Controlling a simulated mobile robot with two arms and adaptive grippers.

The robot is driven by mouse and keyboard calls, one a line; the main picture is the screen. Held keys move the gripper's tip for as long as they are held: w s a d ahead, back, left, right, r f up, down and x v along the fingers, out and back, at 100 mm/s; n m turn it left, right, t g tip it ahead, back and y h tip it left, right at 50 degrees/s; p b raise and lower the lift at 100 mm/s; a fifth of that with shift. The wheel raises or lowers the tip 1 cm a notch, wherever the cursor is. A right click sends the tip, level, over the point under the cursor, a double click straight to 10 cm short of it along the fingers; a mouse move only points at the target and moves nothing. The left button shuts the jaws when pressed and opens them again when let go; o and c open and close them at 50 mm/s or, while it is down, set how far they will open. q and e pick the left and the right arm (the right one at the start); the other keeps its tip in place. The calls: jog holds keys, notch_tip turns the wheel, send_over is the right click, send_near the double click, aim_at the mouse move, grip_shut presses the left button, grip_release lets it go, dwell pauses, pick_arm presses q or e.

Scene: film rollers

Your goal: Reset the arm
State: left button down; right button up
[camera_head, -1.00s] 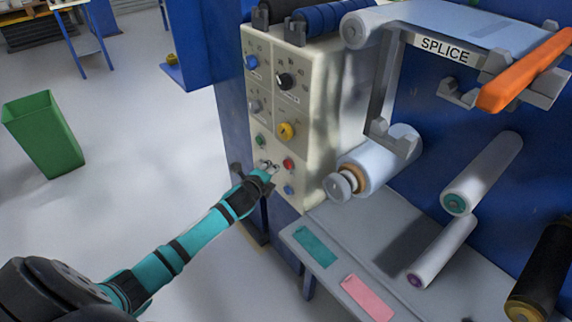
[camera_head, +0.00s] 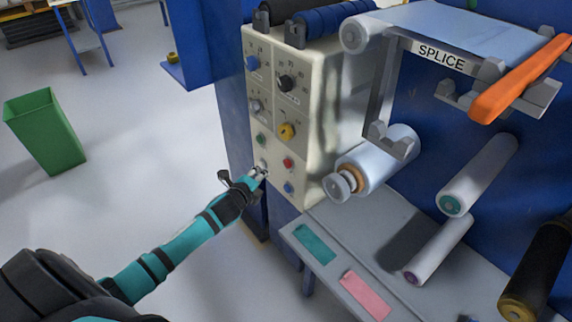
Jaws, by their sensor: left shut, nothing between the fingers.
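My left gripper (camera_head: 260,171) is at the lower left part of the cream control panel (camera_head: 318,125). It is shut, with nothing seen between its fingers. The fingertips are just in front of the panel's lower left edge, below the green button (camera_head: 262,139) and left of the red button (camera_head: 288,162). I cannot tell whether they touch the panel. The blue button (camera_head: 289,188) is low on the panel, to the right of the fingers. My right gripper is not in view.
A film roll (camera_head: 372,163) sticks out right of the panel, above a grey shelf (camera_head: 338,222) with a teal pad (camera_head: 314,243) and a pink pad (camera_head: 365,295). An orange bar (camera_head: 520,78) is at upper right. A green bin (camera_head: 45,133) stands left on open floor.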

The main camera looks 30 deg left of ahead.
pick_arm(q)
jog(key=s+d+f+n+g, duration=0.2)
jog(key=s+f+n, duration=0.1)
jog(key=s+f, duration=0.55)
jog(key=s+d+f+n+g, duration=0.1)
jog(key=s+f+n+g, duration=0.35)
jog(key=f, duration=0.75)
jog(key=s+d+f+n+g, duration=0.1)
jog(key=s+d+f+n, duration=0.1)
jog(key=s+f, duration=0.75)
jog(key=s+d+f+n+g, duration=0.1)
jog(key=s+d+f+n, duration=0.1)
jog(key=s, duration=0.7)
jog(key=s+d+f+n+g+h, duration=0.1)
jog(key=s+d+f, duration=0.4)
jog(key=s, duration=0.5)
jog(key=s+d+f+n+g+h+p, duration=0.1)
jog(key=s+d+f+n+g, duration=0.2)
jog(key=s, duration=0.6)
notch_tip(320, 180, down, 2)
jog(key=shift+s+d+f+n, duration=0.15)
jog(key=shift+s+d+n, duration=0.2)
jog(key=shift+n, duration=0.3)
